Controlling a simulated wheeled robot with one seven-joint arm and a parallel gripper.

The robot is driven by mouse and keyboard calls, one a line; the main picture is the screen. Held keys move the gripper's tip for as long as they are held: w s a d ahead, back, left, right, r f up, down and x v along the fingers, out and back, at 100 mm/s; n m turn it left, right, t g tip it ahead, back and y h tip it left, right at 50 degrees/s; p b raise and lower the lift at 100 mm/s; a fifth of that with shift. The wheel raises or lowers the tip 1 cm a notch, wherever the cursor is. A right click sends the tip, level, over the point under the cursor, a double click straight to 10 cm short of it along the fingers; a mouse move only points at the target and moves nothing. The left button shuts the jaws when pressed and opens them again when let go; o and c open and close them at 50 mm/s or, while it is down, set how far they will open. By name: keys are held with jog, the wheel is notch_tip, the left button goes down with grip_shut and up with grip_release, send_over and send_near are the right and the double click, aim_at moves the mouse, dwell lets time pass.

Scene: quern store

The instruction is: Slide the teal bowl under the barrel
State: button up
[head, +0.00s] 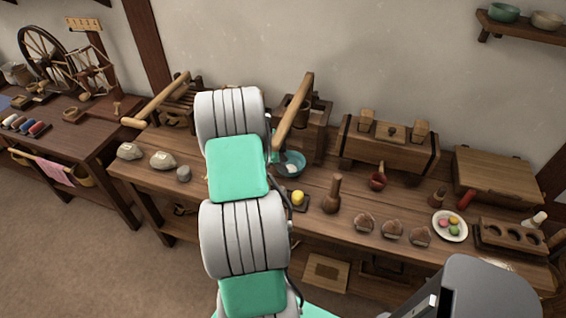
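Right of the press stands a wooden chest (390,155). A brown wooden bottle (331,195), a yellow item (298,198), a red ladle (377,181) and a white plate (450,226) occupy the bench. Stones (163,161) lie left. Another green bowl (503,12) is on the shelf.

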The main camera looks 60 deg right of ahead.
aim_at(291, 174)
jog(key=p+x, duration=0.1)
jog(key=x, duration=0.6)
jog(key=shift+d+f, duration=0.1)
jog(key=shift+f, duration=0.25)
jog(key=c, duration=0.7)
grip_shut()
dwell(0.6)
